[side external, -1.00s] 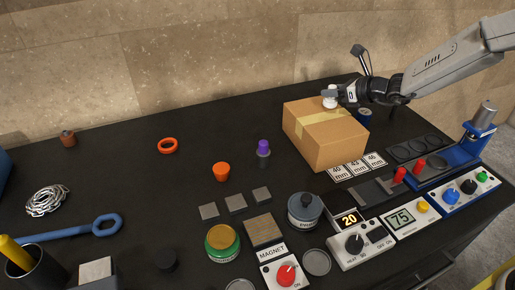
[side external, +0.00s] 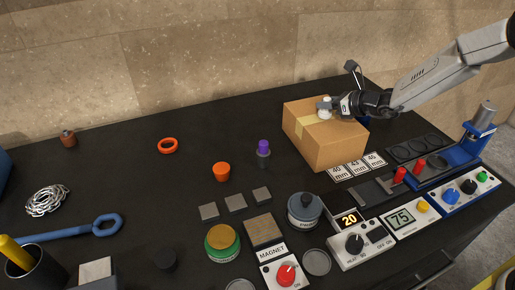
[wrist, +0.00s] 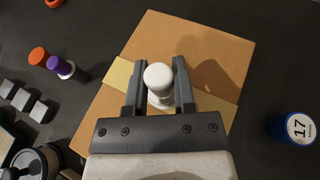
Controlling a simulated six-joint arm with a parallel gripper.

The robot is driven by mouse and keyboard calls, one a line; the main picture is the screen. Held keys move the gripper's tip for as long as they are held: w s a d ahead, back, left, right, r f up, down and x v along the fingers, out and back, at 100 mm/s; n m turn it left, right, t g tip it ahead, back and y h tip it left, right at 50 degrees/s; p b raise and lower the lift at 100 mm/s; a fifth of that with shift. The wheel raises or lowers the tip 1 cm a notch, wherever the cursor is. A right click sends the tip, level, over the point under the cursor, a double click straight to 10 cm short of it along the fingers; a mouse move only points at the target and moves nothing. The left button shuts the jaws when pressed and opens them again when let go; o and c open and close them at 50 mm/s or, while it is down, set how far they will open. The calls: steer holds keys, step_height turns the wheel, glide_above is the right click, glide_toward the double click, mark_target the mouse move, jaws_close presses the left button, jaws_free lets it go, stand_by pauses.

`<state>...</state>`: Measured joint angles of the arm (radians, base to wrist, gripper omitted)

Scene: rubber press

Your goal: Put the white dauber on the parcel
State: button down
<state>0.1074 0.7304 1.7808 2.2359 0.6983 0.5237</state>
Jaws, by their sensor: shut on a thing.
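The white dauber (wrist: 158,78) is upright between the two fingers of my gripper (wrist: 157,90), which is shut on it. In the side view the white dauber (side external: 324,113) is over the top of the parcel (side external: 335,145), a brown cardboard box with a pale tape strip. Its base appears at or very near the parcel's top; I cannot tell whether it touches. My gripper (side external: 327,104) comes in from the right. In the wrist view the parcel (wrist: 198,50) spreads beneath the fingers, with the tape on both sides of the dauber.
A purple-capped dauber (side external: 263,152) and an orange one (side external: 221,171) stand left of the parcel. In the wrist view a blue can marked 17 (wrist: 298,128) stands right of it. Number cards (side external: 357,168) and control boxes (side external: 360,238) lie in front.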

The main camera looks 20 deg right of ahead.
steer(key=shift+f, duration=0.1)
steer(key=shift+c, duration=2.2)
jaws_free()
steer(key=shift+v, duration=6.05)
